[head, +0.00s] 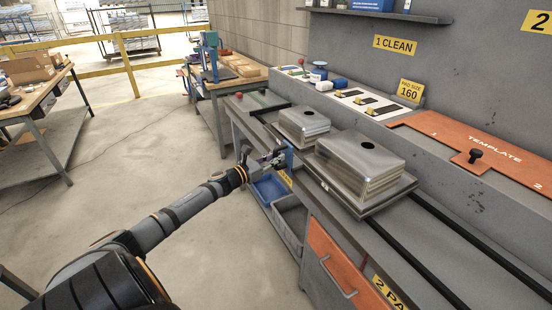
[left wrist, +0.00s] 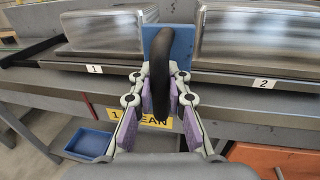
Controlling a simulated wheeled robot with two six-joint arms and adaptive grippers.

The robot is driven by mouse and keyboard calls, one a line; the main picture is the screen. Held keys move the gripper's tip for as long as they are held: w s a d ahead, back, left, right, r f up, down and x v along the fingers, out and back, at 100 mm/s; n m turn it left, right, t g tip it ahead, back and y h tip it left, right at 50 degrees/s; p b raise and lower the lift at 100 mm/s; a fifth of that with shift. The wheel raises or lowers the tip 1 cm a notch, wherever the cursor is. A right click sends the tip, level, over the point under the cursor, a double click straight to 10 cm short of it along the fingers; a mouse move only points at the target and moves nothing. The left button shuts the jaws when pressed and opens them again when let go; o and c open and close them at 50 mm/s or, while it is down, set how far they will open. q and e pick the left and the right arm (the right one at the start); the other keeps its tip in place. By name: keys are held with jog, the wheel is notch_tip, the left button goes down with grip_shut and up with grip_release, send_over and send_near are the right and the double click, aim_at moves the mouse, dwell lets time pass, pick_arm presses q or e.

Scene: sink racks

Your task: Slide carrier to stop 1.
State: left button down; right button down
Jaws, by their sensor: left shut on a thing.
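The carrier (head: 388,204) is a dark flat tray on two black rails, bearing two steel sinks upside down, a nearer one (head: 358,165) and a farther one (head: 303,121). In the left wrist view its front edge (left wrist: 225,79) has small labels 1 and 2. A blue plate (left wrist: 181,45) with a black curved handle (left wrist: 160,70) stands between the sinks. My left gripper (head: 276,160) is shut on the handle; its fingers (left wrist: 160,103) are on both sides of it. It covers most of the handle in the head view. My right gripper is not in view.
The rails (head: 440,228) run on along the bench to the right, where the top is clear. A 1 CLEAN sign (head: 395,45) is on the wall left of a 2 sign (head: 538,22). An orange template board (head: 440,129) lies on the ledge.

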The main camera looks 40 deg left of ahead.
pick_arm(q)
jog(key=shift+a+f, duration=0.1)
jog(key=shift+f, duration=0.15)
jog(key=c, duration=1.7)
grip_release()
jog(key=o, duration=0.4)
jog(key=shift+s+a+r, duration=0.1)
jog(key=shift+s, duration=0.05)
jog(key=shift+r, duration=0.1)
jog(key=shift+r, duration=0.2)
notch_tip(320, 180, up, 10)
jog(key=shift+f, duration=0.25)
